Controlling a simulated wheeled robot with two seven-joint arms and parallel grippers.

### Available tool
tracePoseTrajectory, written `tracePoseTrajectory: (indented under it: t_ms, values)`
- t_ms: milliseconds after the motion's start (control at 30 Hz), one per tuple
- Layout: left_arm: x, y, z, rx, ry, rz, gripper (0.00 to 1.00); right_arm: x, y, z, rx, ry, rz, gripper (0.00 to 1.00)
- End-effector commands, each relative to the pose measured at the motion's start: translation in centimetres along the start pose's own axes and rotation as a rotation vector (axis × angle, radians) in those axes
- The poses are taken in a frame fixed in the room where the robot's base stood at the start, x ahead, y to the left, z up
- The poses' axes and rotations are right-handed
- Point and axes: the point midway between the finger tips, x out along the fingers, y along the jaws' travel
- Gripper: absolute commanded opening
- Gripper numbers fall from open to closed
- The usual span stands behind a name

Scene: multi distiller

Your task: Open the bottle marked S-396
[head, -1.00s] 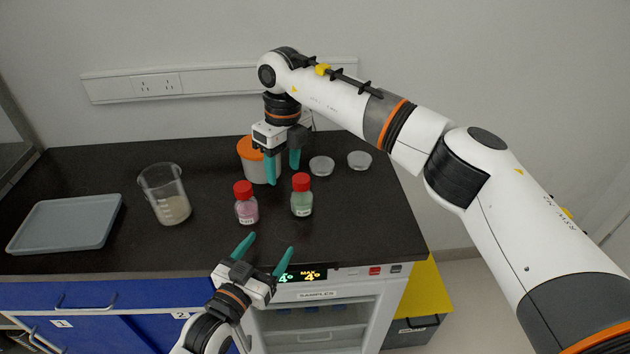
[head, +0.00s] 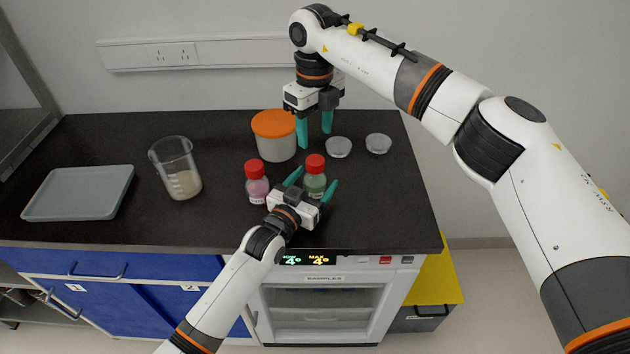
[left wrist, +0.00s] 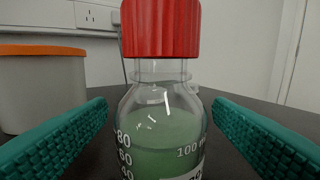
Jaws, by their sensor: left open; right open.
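The bottle with green contents and a red cap (head: 314,164) stands upright on the black counter. It fills the middle of the left wrist view (left wrist: 160,130). Its lower label is cut off there, so I cannot read S-396 on it. A second red-capped bottle, with pink contents (head: 257,188), stands just left of it; its label is too small to read. My left gripper (head: 312,183) is open, with its teal fingers on both sides of the green bottle's body, not closed on it. My right gripper (head: 314,138) is open and empty, pointing down behind the bottles.
An orange-lidded tub (head: 275,142) stands behind the bottles. Two small clear dishes (head: 339,148) (head: 378,144) lie to the right. A beaker (head: 175,165) and a grey tray (head: 78,193) are on the left. The counter's right side is clear.

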Motion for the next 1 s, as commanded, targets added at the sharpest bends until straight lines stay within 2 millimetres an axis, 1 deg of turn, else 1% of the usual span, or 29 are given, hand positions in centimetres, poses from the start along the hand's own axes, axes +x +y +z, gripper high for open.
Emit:
tracePoseTrajectory:
  t_ms: [133, 367, 400, 833, 867, 1000]
  values:
    - [0.71, -0.03, 0.04, 0.0, 0.0, 0.0, 0.75, -0.01, 0.0, 0.0, 0.0, 0.0, 0.0, 0.53]
    - [0.76, -0.03, 0.01, 0.0, 0.0, 0.0, 0.75, -0.01, 0.0, 0.0, 0.0, 0.0, 0.0, 0.53]
    - [0.76, -0.03, 0.0, 0.0, 0.0, 0.0, 0.74, -0.01, 0.0, 0.0, 0.0, 0.0, 0.0, 0.53]
    - [0.73, -0.02, -0.03, 0.0, 0.001, 0.0, 0.03, 0.0, 0.01, 0.0, 0.0, 0.0, 0.0, 0.53]
    - [0.73, -0.02, -0.03, 0.0, 0.001, 0.0, 0.0, 0.0, 0.01, 0.0, 0.003, 0.0, 0.0, 0.53]
    - [0.72, -0.01, -0.04, 0.0, 0.002, 0.0, 0.0, 0.01, -0.01, 0.0, 0.075, 0.0, 0.0, 0.53]
